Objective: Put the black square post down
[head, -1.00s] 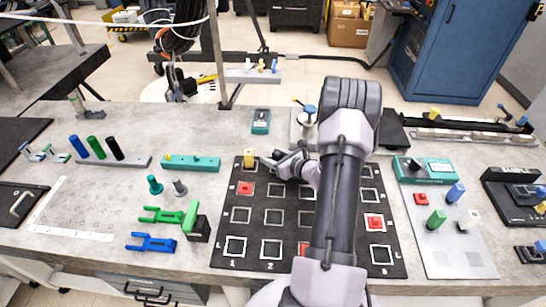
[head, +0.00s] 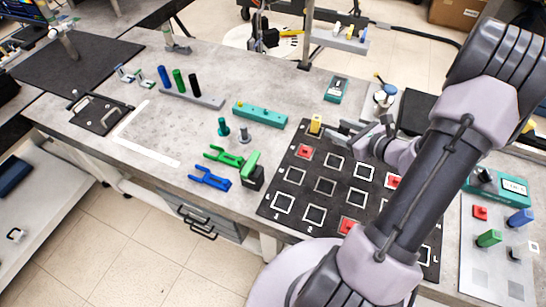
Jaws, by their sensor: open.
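My gripper (head: 346,138) is open over the top edge of the black grid mat (head: 271,205), just right of a yellow post (head: 316,124). I see nothing held between its fingers. The yellow post stands upright in the mat's upper left cell. A black post (head: 195,82) stands at the right end of a grey rack, beside a green and a blue one; it looks round. A black block (head: 257,180) is beside the green clamp-like piece left of the mat. I cannot make out a black square post for certain; my arm hides part of the mat.
Red squares (head: 304,151) lie in several mat cells. Green (head: 224,155) and blue (head: 210,178) forks lie left of the mat. A teal rack (head: 260,115) is behind them. A grey plate (head: 482,268) with coloured posts is at right. Bare table lies at left centre.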

